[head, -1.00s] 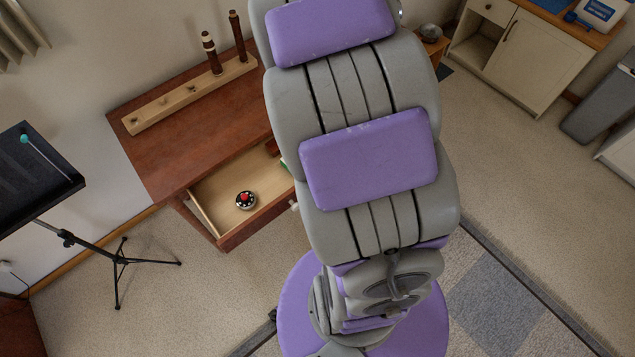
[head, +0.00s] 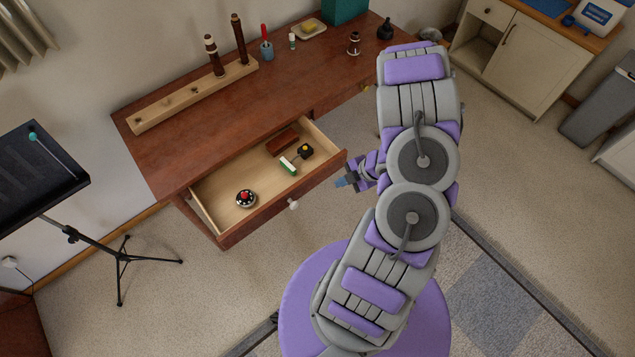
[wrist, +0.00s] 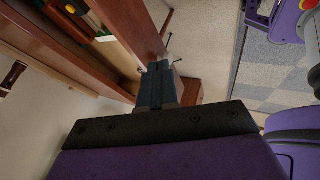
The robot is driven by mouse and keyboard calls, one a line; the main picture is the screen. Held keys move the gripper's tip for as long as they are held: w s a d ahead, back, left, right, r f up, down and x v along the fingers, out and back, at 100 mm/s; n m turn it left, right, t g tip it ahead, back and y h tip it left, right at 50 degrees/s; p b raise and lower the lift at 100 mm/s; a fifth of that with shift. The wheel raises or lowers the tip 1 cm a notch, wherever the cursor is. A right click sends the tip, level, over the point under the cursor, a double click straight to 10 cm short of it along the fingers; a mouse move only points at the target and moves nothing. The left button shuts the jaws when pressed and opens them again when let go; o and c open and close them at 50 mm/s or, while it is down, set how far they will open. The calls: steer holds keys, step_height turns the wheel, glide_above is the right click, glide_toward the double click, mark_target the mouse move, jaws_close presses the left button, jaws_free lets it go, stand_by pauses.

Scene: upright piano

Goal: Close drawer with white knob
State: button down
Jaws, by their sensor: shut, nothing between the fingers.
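The desk drawer (head: 285,207) with a white knob (head: 293,204) stands pulled open on the front of the reddish-brown desk (head: 190,140). My gripper (head: 342,183) is just right of the drawer's right front corner, apart from the knob. In the wrist view, the dark fingertips (wrist: 160,67) are shut together and empty. They overlap the end of the brown drawer front (wrist: 128,25) in the picture; I cannot tell whether they touch it.
The drawer holds a round black-and-white item with a red top (head: 245,199), a green-and-white block (head: 288,166) and a small black item (head: 305,151). A music stand (head: 40,170) is at left. Carpet in front of the drawer is clear.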

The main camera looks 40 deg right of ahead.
steer(key=b, duration=0.4)
glide_toward(307, 186)
steer(key=x, duration=0.5)
steer(key=shift+s+a, duration=0.1)
steer(key=shift+r+p, duration=0.1)
steer(key=shift+p, duration=0.3)
